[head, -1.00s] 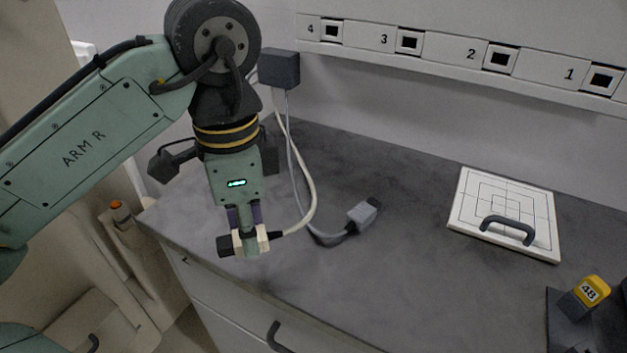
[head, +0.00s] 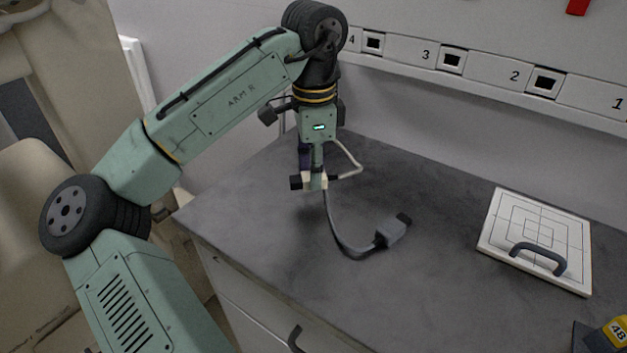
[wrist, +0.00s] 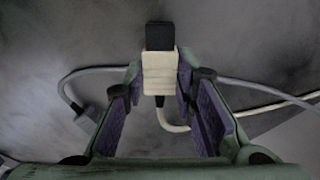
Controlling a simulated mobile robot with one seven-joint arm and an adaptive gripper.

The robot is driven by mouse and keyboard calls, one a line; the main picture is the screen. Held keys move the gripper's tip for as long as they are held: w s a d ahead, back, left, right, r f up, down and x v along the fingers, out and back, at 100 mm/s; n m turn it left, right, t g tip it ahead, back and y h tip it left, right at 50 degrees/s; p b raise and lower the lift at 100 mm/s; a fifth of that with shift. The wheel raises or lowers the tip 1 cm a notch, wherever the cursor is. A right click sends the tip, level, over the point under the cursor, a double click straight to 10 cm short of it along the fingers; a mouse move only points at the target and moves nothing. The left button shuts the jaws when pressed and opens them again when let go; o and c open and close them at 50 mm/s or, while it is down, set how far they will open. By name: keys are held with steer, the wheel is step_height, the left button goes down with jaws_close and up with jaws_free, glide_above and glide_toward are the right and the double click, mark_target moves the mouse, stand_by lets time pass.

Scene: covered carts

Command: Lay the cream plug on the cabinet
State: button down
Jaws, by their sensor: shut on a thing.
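The cream plug (head: 314,184), with a black end, is held in my gripper (head: 313,181) over the left part of the grey cabinet top (head: 420,290). In the wrist view the cream plug (wrist: 159,76) sits between the purple-padded fingers of my gripper (wrist: 160,85), its black end pointing up in the picture. Its pale cable loops off to the right. A gap between plug and cabinet top seems to show, but its size is hard to tell.
A grey plug (head: 393,231) on a grey cable lies on the cabinet top, right of my gripper. A white board with a dark handle (head: 540,258) lies farther right. A numbered socket rail (head: 490,68) runs along the wall. The cabinet's middle front is clear.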

steer(key=shift+f, duration=1.65)
steer(key=shift+f, duration=0.15)
steer(key=c, duration=1.3)
jaws_free()
step_height(320, 180, up, 12)
steer(key=shift+s+r+p, duration=0.1)
steer(key=shift+r+p, duration=0.05)
steer(key=shift+p, duration=0.2)
